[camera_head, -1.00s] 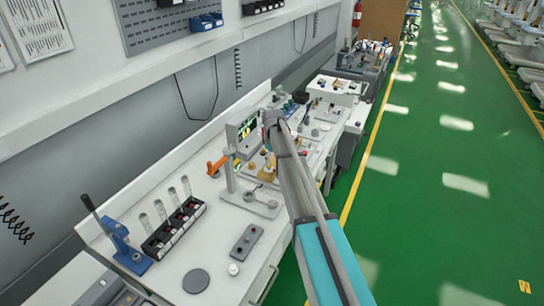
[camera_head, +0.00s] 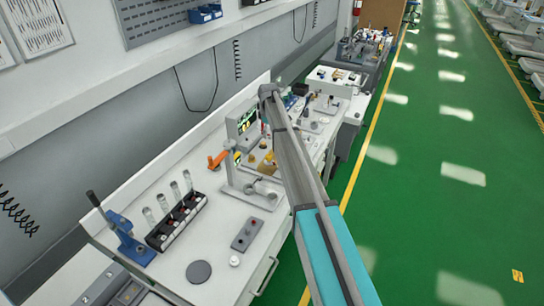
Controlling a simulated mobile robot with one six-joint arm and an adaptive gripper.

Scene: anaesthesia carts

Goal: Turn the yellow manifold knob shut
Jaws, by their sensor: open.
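My own arm, grey with a teal section, reaches up from the lower right to an elbow above the bench and covers part of this area. My gripper cannot be made out; it seems hidden behind the arm. I cannot see any contact with the yellow parts.
A monitor (camera_head: 242,122) on a stand and an orange-handled part (camera_head: 217,160) are left of the yellow parts. Nearer are a rack of vials (camera_head: 176,222), a blue lever press (camera_head: 127,238), a grey disc (camera_head: 199,271) and a button box (camera_head: 247,235).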

